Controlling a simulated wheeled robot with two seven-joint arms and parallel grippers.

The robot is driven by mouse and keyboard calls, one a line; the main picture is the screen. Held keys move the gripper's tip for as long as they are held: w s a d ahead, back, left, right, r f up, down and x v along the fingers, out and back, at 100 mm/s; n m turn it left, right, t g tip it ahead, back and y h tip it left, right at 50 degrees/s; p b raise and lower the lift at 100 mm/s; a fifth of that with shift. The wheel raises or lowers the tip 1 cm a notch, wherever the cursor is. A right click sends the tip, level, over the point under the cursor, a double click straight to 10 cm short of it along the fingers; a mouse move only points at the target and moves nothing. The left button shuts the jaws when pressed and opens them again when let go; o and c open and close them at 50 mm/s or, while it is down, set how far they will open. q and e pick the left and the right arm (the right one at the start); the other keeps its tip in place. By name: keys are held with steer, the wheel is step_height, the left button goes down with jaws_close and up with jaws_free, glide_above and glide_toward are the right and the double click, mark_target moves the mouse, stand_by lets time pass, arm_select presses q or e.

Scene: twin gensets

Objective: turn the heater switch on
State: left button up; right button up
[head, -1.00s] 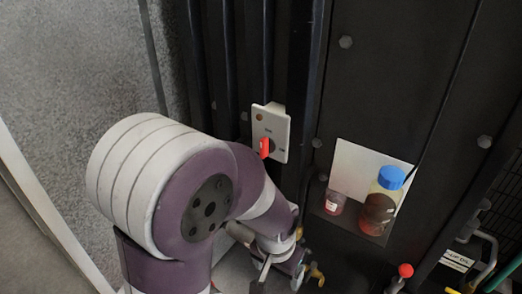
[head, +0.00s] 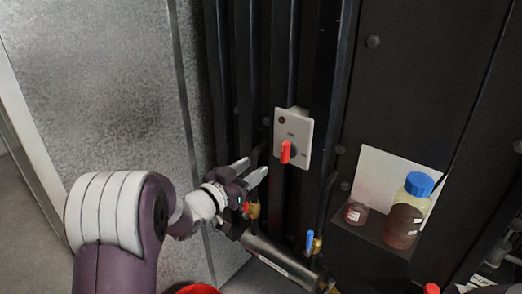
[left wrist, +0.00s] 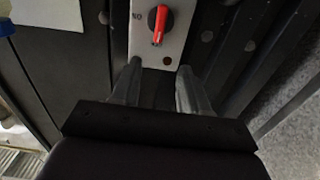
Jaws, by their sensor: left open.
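The heater switch is a red handle (head: 286,152) on a pale plate (head: 305,127) fixed to the dark cabinet. The handle stands roughly upright along the plate. A small round lamp (head: 282,121) near the plate's top looks dark red. My left gripper (head: 250,170) is open and empty, left of and slightly below the switch, apart from it. My right gripper is not in view.
A small shelf to the right holds a blue-capped bottle (head: 407,212) and a small jar (head: 356,212). Below the switch are a metal cylinder (head: 278,258), a blue-handled valve (head: 310,241) and brass fittings. Dark vertical ribs flank the plate.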

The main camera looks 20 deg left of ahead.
mark_target(283, 147)
arm_select(q)
steer(key=p+x, duration=0.3)
steer(key=x, duration=0.9)
steer(key=shift+w+d, duration=0.3)
jaws_close()
